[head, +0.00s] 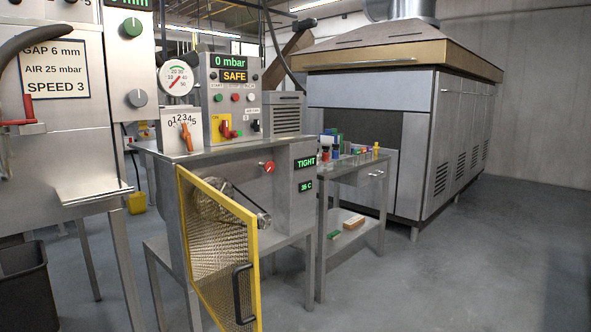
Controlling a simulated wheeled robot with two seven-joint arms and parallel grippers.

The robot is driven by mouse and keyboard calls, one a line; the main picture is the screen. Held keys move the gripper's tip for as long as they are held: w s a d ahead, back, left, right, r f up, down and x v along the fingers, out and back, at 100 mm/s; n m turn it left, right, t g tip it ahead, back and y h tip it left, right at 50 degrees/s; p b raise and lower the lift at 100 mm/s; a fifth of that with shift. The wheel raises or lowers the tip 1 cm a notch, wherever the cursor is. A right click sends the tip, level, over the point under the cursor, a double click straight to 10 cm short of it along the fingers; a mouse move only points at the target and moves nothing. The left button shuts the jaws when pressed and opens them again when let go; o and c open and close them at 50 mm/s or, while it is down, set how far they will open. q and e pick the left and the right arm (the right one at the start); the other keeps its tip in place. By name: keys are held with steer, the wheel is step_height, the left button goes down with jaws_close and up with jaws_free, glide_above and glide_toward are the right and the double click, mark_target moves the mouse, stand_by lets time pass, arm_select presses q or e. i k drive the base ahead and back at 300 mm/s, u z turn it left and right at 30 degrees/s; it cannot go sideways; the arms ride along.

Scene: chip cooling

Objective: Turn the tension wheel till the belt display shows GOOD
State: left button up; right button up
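The belt display (306,162) on the front of the steel machine reads TIGHT in green. A smaller display (305,187) below it appears to read 36 C. A small red knob (269,167) sits on the machine front left of the displays; I cannot tell for sure whether it is the tension wheel. A belt and pulleys (215,203) show behind the yellow-framed mesh guard door (222,262), which stands swung open toward me. The door partly hides them. Neither of my grippers is in view.
The control box (235,78) reads 0 mbar and SAFE. A lever dial (187,138) stands on the machine top. A side table (350,165) with small coloured items stands to the right. A dark bin (25,285) is at lower left. Floor at right is clear.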

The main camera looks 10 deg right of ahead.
mark_target(268, 166)
steer(key=z, duration=1.15)
steer(key=i, duration=2.85)
steer(key=u, duration=1.75)
